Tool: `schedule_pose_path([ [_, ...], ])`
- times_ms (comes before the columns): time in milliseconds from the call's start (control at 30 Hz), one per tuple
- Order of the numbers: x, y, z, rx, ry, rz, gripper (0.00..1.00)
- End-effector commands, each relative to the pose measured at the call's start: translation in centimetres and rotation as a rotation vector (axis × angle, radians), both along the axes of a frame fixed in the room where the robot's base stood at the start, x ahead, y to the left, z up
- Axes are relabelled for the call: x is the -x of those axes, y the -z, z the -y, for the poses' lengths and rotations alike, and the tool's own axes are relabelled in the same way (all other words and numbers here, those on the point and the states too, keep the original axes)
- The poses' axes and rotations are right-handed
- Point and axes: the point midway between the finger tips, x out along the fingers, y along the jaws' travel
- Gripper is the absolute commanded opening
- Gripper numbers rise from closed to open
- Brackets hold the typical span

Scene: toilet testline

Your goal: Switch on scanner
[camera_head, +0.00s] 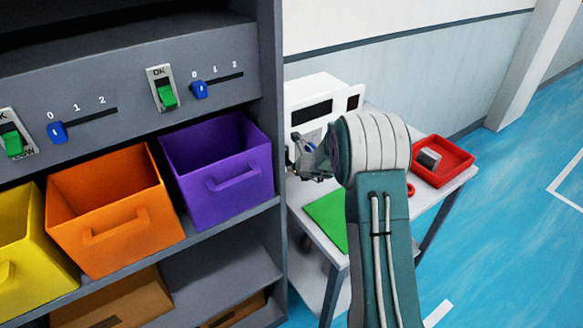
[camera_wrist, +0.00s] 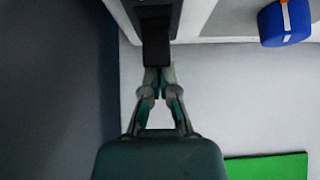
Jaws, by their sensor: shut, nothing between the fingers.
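The scanner appears to be the white box (camera_head: 300,92) with dark display windows, on the white table beside the shelf. My gripper (camera_head: 303,160) is in front of its lower face, partly hidden by my arm. In the wrist view my gripper (camera_wrist: 158,72) has its fingertips together, with nothing held. A black block (camera_wrist: 156,48) on a dark panel (camera_wrist: 152,12) lies right at the fingertips. I cannot tell whether they touch it. A blue round part (camera_wrist: 284,25) with an orange strip shows at the upper right of the wrist view.
A green mat (camera_head: 325,213) lies on the white table (camera_head: 452,184). A red tray (camera_head: 458,172) with a grey object stands at the right. The grey shelf (camera_head: 270,100) at left holds yellow, orange (camera_head: 115,215) and purple (camera_head: 220,170) bins, with green switches and blue sliders above.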

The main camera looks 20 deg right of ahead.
Motion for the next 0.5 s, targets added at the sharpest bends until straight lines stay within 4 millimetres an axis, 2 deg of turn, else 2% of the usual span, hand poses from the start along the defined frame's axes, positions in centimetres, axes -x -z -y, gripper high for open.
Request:
schedule_pose_path([
  [233, 0.76, -0.51, 0.01, -0.001, 0.000, 0.003, 0.00],
  [500, 0.73, -0.53, 0.03, -0.001, 0.000, 0.002, 0.00],
])
